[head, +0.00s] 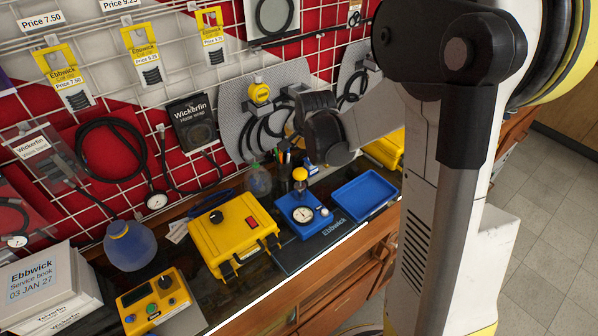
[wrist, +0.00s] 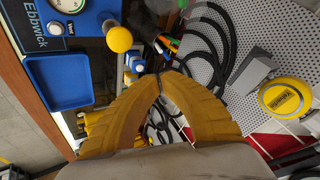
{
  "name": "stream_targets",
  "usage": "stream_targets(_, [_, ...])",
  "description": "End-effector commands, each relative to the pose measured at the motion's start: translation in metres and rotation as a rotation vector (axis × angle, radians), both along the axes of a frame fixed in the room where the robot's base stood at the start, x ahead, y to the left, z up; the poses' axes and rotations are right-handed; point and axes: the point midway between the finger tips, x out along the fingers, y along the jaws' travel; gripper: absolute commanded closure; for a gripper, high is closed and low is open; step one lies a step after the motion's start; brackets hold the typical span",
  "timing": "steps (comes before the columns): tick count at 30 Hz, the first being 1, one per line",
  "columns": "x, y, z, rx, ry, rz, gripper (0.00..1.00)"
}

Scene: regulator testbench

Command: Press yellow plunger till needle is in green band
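The yellow plunger knob (head: 300,174) stands upright above the blue regulator unit (head: 289,230) on the bench. The unit carries a round white gauge (head: 303,214); its needle and green band are too small to read. In the wrist view the yellow plunger knob (wrist: 118,38) is above and left of my gripper (wrist: 160,76), clear of the fingers. The blue unit (wrist: 88,14) is cut off by the top edge there. My yellow-brown fingers meet at their tips with nothing visible between them. In the head view I cannot make out the fingertips.
An empty blue tray (head: 365,194) lies right of the unit, and a yellow case (head: 235,240) stands left. A perforated grey panel (head: 240,105) with black hoses is behind. A yellow meter box (head: 155,302) and stacked books (head: 50,292) are at front left.

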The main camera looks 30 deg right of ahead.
Motion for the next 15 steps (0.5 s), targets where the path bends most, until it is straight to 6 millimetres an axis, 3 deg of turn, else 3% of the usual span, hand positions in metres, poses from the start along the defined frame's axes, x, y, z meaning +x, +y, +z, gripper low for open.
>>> stream_targets(15, [0.0,0.0,-0.065,0.0,0.0,0.0,1.0])
